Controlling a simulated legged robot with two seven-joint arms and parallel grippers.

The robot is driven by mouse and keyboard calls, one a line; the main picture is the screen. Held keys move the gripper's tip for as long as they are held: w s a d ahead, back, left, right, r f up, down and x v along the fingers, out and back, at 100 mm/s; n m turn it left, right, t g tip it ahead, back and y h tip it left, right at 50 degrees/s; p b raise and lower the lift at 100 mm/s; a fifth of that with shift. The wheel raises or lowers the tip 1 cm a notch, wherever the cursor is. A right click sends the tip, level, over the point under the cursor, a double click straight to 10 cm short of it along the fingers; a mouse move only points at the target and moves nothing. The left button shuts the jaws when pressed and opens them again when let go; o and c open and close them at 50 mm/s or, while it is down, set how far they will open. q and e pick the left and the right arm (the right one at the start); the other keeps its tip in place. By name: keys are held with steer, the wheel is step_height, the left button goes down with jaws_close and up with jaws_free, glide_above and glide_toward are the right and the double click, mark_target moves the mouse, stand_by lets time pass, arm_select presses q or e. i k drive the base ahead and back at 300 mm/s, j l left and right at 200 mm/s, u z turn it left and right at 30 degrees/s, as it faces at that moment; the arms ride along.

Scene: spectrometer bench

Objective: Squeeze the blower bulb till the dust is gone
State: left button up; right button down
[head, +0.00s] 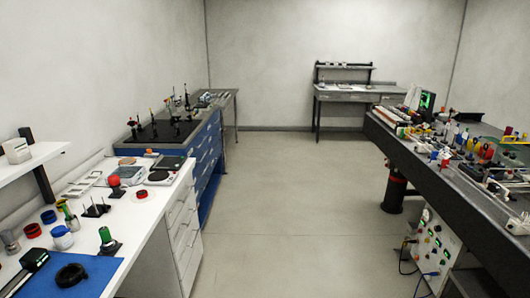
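I cannot make out the blower bulb for certain. A small round red object (114,182) stands among the items on the white bench at the left and may be it. A black ring-shaped object (71,275) lies on a blue mat (100,264) at the front left. Any dust is too small to see. Neither of my grippers shows in the head view.
The white drawer bench (174,226) carries jars, a green-topped stand (107,240) and a scale (160,177). A blue cabinet (205,150) stands behind it. A crowded dark optical table (450,182) is at right. The floor (290,220) between is clear.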

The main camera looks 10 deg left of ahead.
mark_target(114, 180)
steer(key=i+u, duration=0.3)
steer(key=u, duration=0.15)
steer(key=i+u, duration=0.4)
steer(key=i+l+u, duration=0.2)
steer(key=u, duration=0.25)
steer(key=i+l+u, duration=0.25)
steer(key=u, duration=0.2)
steer(key=i+l+u, duration=0.25)
steer(key=u, duration=0.15)
steer(key=i+l+u, duration=0.35)
steer(key=l+u, duration=0.15)
steer(key=l, duration=0.2)
